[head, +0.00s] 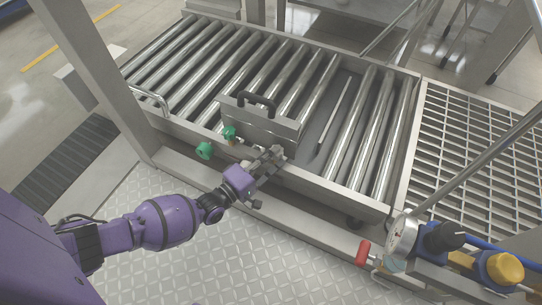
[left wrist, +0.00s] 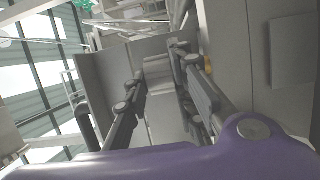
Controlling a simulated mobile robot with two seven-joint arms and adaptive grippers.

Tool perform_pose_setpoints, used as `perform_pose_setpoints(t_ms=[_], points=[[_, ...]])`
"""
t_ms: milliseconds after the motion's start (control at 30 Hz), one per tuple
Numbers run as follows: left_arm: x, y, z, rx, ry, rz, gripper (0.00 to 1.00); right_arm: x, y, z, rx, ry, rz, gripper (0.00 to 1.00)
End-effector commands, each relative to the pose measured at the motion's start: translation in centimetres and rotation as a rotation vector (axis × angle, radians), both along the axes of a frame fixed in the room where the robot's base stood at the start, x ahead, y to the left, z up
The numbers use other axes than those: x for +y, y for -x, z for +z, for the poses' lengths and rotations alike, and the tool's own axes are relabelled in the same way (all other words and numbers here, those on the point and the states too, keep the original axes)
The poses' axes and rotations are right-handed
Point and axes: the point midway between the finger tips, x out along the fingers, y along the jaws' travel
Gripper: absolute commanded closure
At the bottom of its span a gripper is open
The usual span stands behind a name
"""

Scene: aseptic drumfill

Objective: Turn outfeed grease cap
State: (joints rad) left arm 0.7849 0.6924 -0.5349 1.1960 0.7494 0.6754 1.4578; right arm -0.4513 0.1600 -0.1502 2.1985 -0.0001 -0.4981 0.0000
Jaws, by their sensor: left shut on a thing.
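My left gripper (head: 274,157) reaches the near side rail of the roller conveyor, just below the grey box with a black handle. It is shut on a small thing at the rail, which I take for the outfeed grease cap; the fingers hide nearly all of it. In the left wrist view my left gripper (left wrist: 159,66) has its two dark fingers on either side of a grey surface, and the cap cannot be made out clearly. My right gripper is not in view.
The grey box (head: 258,124) stands on the roller conveyor (head: 365,135). A pressure gauge (head: 402,236), a red handle (head: 363,252) and a yellow knob (head: 505,269) are at lower right. The tread-plate floor is clear.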

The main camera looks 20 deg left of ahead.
Motion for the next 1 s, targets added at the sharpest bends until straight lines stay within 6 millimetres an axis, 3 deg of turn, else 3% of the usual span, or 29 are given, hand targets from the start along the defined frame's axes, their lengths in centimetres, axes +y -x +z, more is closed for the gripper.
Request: perform_pose_setpoints(t_ms=[433,1000], points=[[-0.7,0.3,0.1,0.004,0.007,0.268,1.0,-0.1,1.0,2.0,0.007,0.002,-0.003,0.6],[-1.2,0.2,0.0,0.0,0.001,0.522,1.0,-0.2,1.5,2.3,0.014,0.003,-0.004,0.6]])
